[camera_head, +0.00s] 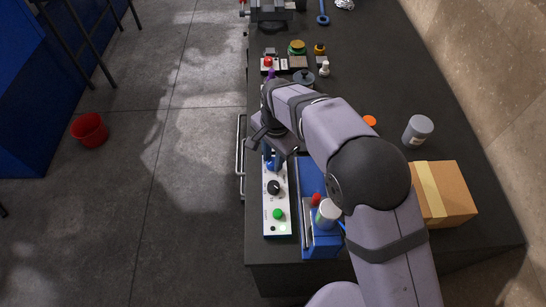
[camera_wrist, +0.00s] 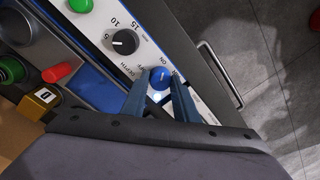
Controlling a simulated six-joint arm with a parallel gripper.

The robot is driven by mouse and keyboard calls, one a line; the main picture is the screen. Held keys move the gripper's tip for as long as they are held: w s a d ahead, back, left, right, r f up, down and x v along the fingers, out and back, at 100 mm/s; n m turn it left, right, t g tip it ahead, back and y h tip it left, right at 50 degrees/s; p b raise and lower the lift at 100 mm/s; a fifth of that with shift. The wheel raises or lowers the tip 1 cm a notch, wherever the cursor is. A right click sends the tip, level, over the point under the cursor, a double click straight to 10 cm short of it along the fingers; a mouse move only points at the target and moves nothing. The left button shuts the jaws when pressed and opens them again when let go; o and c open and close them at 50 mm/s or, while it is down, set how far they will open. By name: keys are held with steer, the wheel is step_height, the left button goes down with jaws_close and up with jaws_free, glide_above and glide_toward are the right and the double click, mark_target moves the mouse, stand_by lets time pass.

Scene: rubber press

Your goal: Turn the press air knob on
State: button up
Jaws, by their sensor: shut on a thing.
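The press control panel (camera_head: 268,226) is a narrow white strip along the bench's left edge. In the wrist view, a round blue knob (camera_wrist: 159,76) sits on it beside ON and OFF lettering. My gripper (camera_wrist: 161,86) has its two blue fingers on either side of this knob and is shut on it. A small bright spot shows on the panel between the fingers. In the head view, my gripper (camera_head: 274,161) is over the far end of the panel and largely covers the knob. The knob's exact pointing direction is hard to tell.
A black depth dial (camera_wrist: 124,41) and a green button (camera_head: 278,214) are on the same panel. The blue press (camera_head: 321,242) stands right beside it, with a red part (camera_head: 316,199). A cardboard box (camera_head: 456,190) and a grey jar (camera_head: 418,130) are farther right.

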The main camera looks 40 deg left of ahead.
steer(key=shift+w+a+r+m, duration=0.1)
steer(key=shift+r+m, duration=0.05)
steer(key=shift+m, duration=0.15)
steer(key=o, duration=1.1)
steer(key=shift+c, duration=0.2)
steer(key=shift+d+r+b, duration=0.15)
steer(key=shift+r+b, duration=0.5)
steer(key=shift+r, duration=1.2)
steer(key=shift+d+r+b, duration=0.15)
steer(key=shift+r+b, duration=0.45)
steer(key=shift+r, duration=1.2)
